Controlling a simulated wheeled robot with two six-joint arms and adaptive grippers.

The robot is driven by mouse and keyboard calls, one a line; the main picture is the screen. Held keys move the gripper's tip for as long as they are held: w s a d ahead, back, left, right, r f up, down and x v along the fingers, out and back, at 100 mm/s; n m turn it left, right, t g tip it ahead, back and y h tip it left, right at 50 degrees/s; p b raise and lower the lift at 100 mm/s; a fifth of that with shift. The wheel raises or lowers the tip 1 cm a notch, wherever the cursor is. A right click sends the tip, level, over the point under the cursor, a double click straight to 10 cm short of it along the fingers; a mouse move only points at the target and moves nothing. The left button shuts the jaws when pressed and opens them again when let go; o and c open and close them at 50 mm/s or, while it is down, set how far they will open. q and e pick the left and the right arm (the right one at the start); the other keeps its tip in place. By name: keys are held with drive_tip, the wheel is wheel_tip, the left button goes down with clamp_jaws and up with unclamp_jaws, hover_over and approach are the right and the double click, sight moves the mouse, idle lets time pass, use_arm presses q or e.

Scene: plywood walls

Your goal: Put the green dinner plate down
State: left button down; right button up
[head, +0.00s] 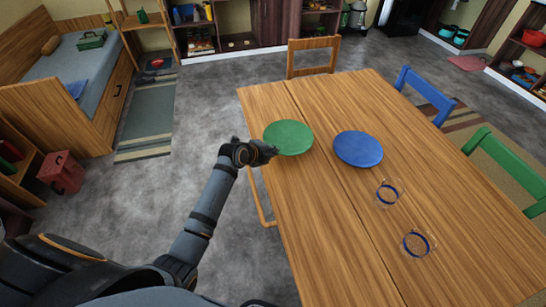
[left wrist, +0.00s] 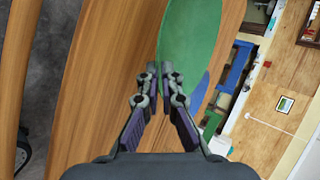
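The green dinner plate (head: 288,136) appears at the left part of the wooden table (head: 330,220), roughly level. I cannot tell whether its underside touches the tabletop. My left gripper (head: 268,150) is at the plate's left rim. In the left wrist view, the fingertips (left wrist: 164,70) are nearly together at the edge of the green plate (left wrist: 190,35), shut on its rim. The fingers hide part of that edge. My right gripper is in neither view.
A blue plate (head: 358,149) lies just right of the green one. Two clear glasses with blue bands (head: 388,194) (head: 417,243) stand nearer on the table. Wooden (head: 313,57), blue (head: 424,95) and green (head: 505,160) chairs surround it. The table's near-left area is bare.

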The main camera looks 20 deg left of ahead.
use_arm(q)
drive_tip(key=shift+w+f+p, duration=0.15)
drive_tip(key=shift+f+p, duration=0.15)
drive_tip(key=shift+f, duration=1.4)
drive_tip(key=c, duration=1.5)
unclamp_jaws()
drive_tip(key=v, duration=1.2)
drive_tip(key=shift+d, duration=0.1)
